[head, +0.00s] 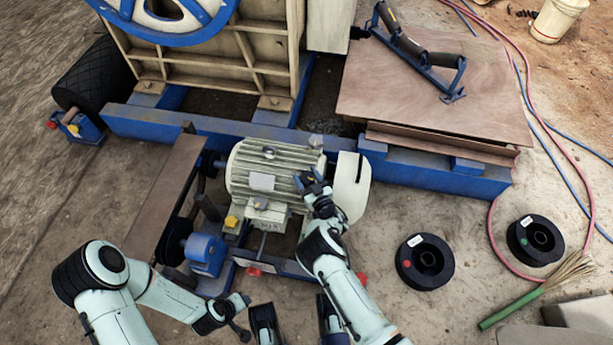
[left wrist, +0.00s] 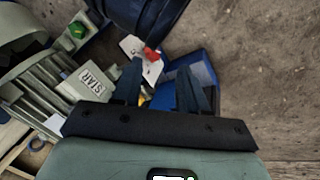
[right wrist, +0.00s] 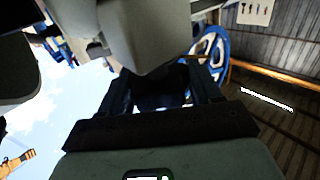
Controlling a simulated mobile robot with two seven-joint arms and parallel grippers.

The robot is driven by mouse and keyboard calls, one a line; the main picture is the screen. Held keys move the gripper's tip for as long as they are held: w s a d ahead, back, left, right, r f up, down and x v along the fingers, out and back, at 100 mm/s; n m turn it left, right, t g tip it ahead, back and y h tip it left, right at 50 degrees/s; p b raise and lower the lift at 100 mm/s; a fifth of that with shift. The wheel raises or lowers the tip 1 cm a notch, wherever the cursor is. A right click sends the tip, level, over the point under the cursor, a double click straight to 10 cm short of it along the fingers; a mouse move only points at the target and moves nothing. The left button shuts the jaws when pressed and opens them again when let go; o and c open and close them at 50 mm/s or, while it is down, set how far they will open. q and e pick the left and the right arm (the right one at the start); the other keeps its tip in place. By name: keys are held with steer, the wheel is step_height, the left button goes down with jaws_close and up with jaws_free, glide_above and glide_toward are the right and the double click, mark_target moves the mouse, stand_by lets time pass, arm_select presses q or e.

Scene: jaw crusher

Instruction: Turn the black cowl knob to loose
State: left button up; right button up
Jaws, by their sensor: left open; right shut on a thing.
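The motor (head: 262,170) is a ribbed cream housing, with its rounded cowl (head: 351,188) at the right end. My right gripper (head: 313,183) is at the cowl's left side. In the head view its fingers hide what they hold. The right wrist view shows a dark thing, the black cowl knob (right wrist: 160,92), between the fingers; its marking cannot be read. My left gripper (head: 240,315) is open and empty, low in front of the motor. In the left wrist view its fingers (left wrist: 158,85) are apart, beside the box marked STAR (left wrist: 95,80).
A blue frame rail (head: 400,170) runs behind the motor. A belt guard (head: 170,195) and a blue block (head: 205,253) stand to its left. Two black reels (head: 424,261) and a green-handled brush (head: 535,290) lie on the floor at right. A brown board (head: 430,100) is at back right.

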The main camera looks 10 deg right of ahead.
steer(key=o, duration=1)
steer(key=shift+c, duration=0.2)
arm_select(q)
steer(key=s+d+r+g+h+p, duration=0.1)
steer(key=s+d+r+g+p, duration=0.1)
steer(key=s+d+r+p, duration=0.1)
steer(key=s+r+p, duration=0.1)
steer(key=s+r, duration=0.1)
steer(key=s, duration=0.1)
steer(key=shift+s, duration=0.25)
arm_select(e)
steer(key=v, duration=1.3)
steer(key=shift+s, duration=0.2)
arm_select(q)
steer(key=shift+d, duration=0.1)
arm_select(e)
steer(key=shift+d, duration=0.1)
steer(key=shift+d, duration=0.1)
